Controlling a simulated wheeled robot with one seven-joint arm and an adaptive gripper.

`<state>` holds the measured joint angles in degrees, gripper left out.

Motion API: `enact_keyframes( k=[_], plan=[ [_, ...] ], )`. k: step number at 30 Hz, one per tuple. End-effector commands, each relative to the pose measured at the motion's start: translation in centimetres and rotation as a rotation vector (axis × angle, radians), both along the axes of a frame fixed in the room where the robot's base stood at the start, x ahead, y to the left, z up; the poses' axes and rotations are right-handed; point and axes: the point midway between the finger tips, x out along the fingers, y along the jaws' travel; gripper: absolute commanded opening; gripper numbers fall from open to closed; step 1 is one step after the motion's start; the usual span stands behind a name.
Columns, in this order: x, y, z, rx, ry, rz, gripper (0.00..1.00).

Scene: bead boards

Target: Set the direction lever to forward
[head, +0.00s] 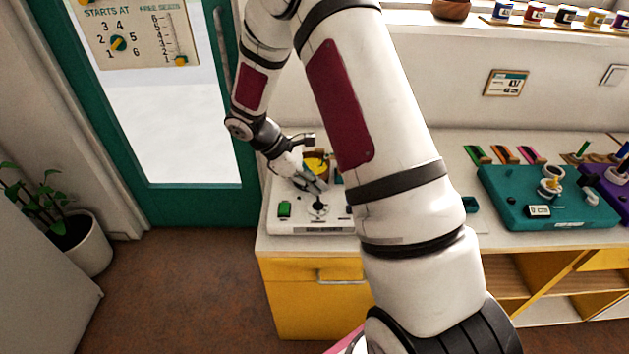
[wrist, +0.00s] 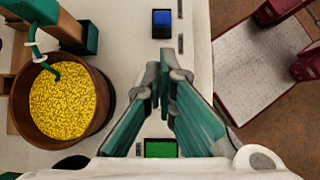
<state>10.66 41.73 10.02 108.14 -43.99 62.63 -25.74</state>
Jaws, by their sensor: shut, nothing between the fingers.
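A white control panel (head: 290,228) sits at the left end of the counter. It carries a green button (head: 284,209) and a small dark knob on a round base (head: 318,208), which may be the direction lever; its setting cannot be read. My gripper (head: 320,187) is low over the panel, just behind this knob, with shut, empty fingers. In the wrist view the teal fingers (wrist: 166,62) meet between a blue button (wrist: 162,23) and the green button (wrist: 160,148). No lever shows clearly there; the fingers cover the middle. Contact with the knob cannot be told.
A brown bowl of yellow beads (wrist: 68,102) stands beside the fingers, under a teal spout (wrist: 42,55). A teal board (head: 510,205) lies farther right on the counter. A glass door (head: 170,110) is at left, with a potted plant (head: 80,240) nearby.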

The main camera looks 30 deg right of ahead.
Motion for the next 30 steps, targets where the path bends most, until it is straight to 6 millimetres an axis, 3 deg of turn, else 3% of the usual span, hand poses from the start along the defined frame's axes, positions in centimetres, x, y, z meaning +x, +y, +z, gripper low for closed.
enact_keyframes(
  k=[6,12,30],
  plan=[
    [-1.5,-2.0,-3.0,0.001,0.003,-0.002,0.00],
    [-2.1,-3.0,-4.6,0.001,0.001,-0.001,0.00],
    [-2.3,-3.3,-4.8,0.013,-0.010,-0.002,0.00]
  ],
)
